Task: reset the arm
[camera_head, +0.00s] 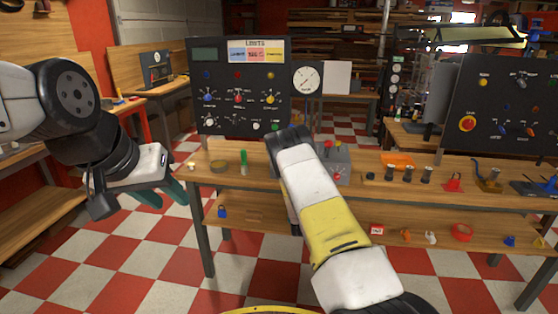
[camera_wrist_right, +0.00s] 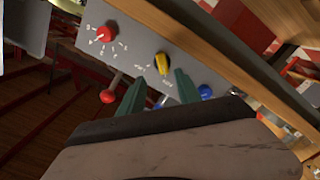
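My right arm (camera_head: 320,210) reaches across the head view to the bench; its gripper is hidden there behind the arm. In the right wrist view my right gripper (camera_wrist_right: 160,76) is open, its two green fingers apart. A yellow knob (camera_wrist_right: 162,64) on a grey control box (camera_wrist_right: 140,48) appears between the fingertips; I cannot tell whether they touch it. The box also shows in the head view (camera_head: 338,166), just right of my right arm. My left gripper (camera_head: 160,194) is open and empty, held in the air left of the bench, green fingers apart.
The wooden bench (camera_head: 265,180) carries a black LIMITS panel (camera_head: 238,88), a gauge (camera_head: 306,79), a green upright piece (camera_head: 243,162) and several small parts. A lower shelf (camera_head: 335,225) holds small items. A red-ball lever (camera_wrist_right: 107,96) stands near the right fingers. The checkered floor at left is clear.

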